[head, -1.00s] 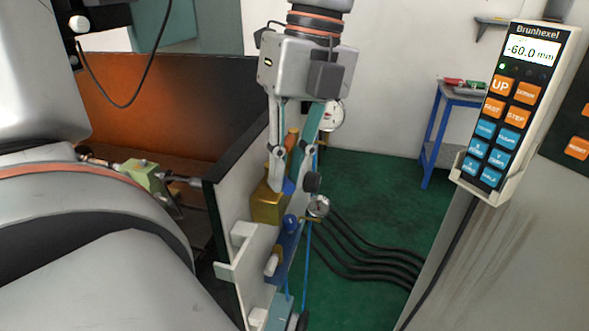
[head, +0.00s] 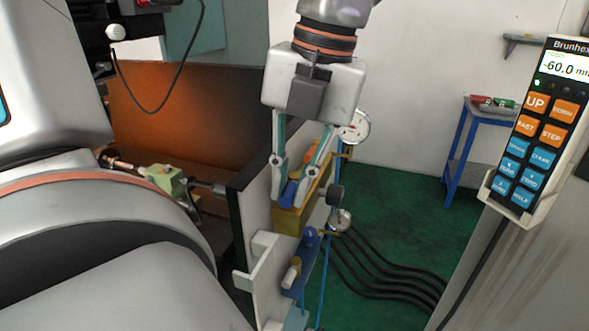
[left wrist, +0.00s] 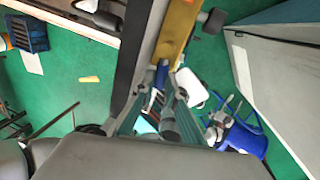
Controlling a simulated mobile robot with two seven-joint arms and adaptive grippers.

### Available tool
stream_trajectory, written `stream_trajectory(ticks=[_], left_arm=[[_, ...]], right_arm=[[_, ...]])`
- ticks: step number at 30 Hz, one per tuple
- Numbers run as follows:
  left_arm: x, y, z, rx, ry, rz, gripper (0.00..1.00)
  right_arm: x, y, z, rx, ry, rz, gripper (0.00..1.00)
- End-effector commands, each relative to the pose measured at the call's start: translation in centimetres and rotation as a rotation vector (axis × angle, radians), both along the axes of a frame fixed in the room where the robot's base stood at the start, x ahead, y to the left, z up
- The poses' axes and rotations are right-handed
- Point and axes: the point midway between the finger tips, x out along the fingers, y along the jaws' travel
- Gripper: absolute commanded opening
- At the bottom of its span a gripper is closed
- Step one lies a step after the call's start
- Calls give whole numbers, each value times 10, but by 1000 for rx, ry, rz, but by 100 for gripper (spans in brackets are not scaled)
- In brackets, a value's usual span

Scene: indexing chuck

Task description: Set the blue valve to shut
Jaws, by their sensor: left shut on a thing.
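In the left wrist view the gripper fingers (left wrist: 171,68) reach to the yellow block (left wrist: 178,30); the blue handle cannot be made out clearly there. My right gripper is not in view.
A black knob (head: 335,194) and round gauges (head: 354,127) stand right of the block. Below is a blue block (head: 300,265) with its own knob. Black hoses (head: 390,275) cross the green floor. A control pendant (head: 540,130) hangs at right.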

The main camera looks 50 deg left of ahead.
Motion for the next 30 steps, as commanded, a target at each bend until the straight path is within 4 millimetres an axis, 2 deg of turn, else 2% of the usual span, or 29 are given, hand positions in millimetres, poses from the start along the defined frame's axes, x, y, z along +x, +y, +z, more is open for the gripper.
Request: stream_trajectory(ticks=[14,15,16,26,30], left_arm=[[1,1,2,0,-7,-12,0],[1,1,2,0,-7,-12,21],[1,1,2,0,-7,-12,28],[0,1,1,1,-2,-11,30],[1,0,7,0,-2,-11,30]], right_arm=[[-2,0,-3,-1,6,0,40],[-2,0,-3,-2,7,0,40],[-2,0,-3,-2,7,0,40],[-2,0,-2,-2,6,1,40],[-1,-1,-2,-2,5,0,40]])
